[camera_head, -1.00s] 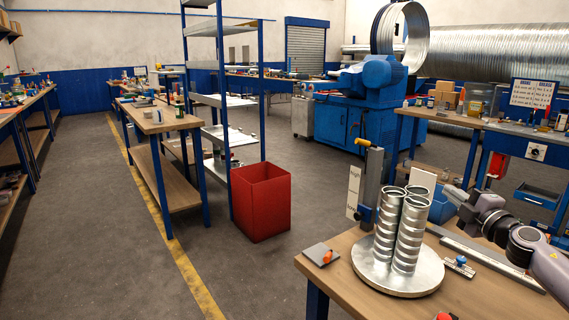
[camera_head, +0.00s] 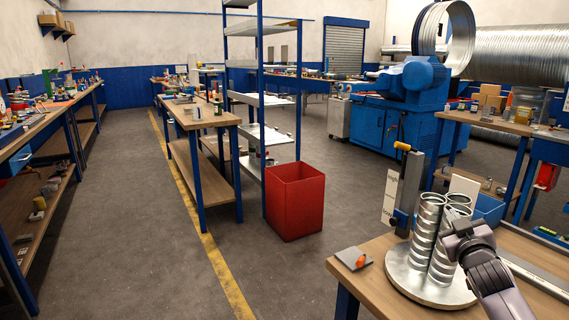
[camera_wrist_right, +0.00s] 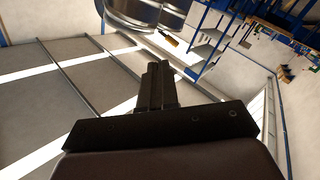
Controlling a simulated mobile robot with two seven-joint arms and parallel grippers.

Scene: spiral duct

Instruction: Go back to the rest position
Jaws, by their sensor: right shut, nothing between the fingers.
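My right gripper (camera_head: 466,232) comes in from the lower right in the head view, in front of the shiny spiral duct pieces (camera_head: 428,222). The duct pieces stand upright in a cluster on a round metal plate (camera_head: 408,281) on the wooden table. In the right wrist view my right gripper (camera_wrist_right: 158,72) has its fingers together with nothing between them. Shiny duct metal (camera_wrist_right: 140,12) shows at the top of that view. In the head view the gripper overlaps the ducts; I cannot tell whether it touches them. My left gripper is not in view.
A red bin (camera_head: 295,202) stands on the floor beside a shelf rack. The floor left of it (camera_head: 130,220) is clear.

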